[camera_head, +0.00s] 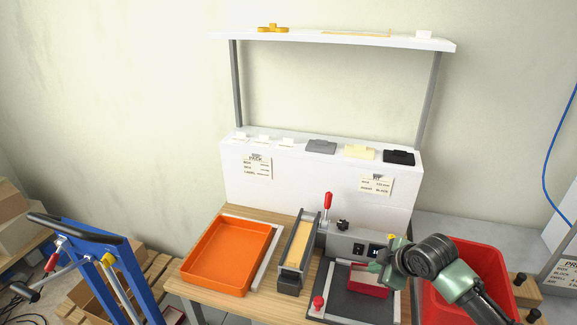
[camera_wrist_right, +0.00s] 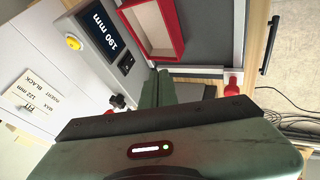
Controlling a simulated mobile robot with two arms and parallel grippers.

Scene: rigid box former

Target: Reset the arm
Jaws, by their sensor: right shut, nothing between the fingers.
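My right arm comes in from the lower right of the head view. Its green and black gripper (camera_head: 376,268) is above the box former (camera_head: 345,304), beside a red box frame (camera_head: 368,282). In the right wrist view the gripper (camera_wrist_right: 166,88) is shut, with nothing between its fingers. The red box frame (camera_wrist_right: 178,50) lies on the former's grey bed there, just past the fingertips. The display (camera_wrist_right: 93,28) on the former's panel reads 190 mm. My left gripper is not in view.
An orange tray (camera_head: 228,256) and a narrow holder with yellowish pieces (camera_head: 297,254) stand left of the former. A red bin (camera_head: 478,262) is behind my right arm. A white shelf unit (camera_head: 310,185) backs the table. A blue hand truck (camera_head: 92,262) stands at left.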

